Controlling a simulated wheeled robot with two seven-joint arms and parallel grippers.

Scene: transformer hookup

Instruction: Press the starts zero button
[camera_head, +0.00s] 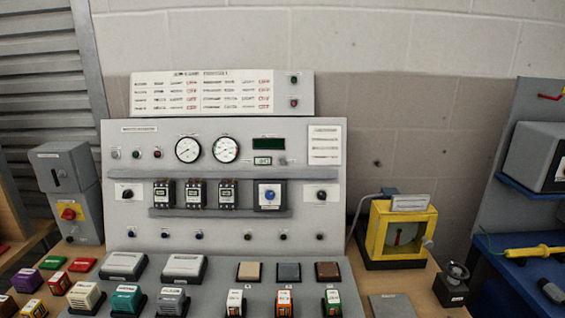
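A grey control panel (230,215) stands against the wall. Near its upper right is a dark display with green digits (268,144). Below that is a small framed counter window (262,161), with a small grey round button (282,160) just right of it. The labels there are too small to read, so I cannot confirm which control is the starts zero button. Neither of my grippers shows in this view.
Two round dials (188,149) and several breakers (165,193) are on the panel, with a blue knob (269,195) to their right. Coloured blocks (85,295) crowd the front left. A yellow-framed device (400,232) stands right of the panel.

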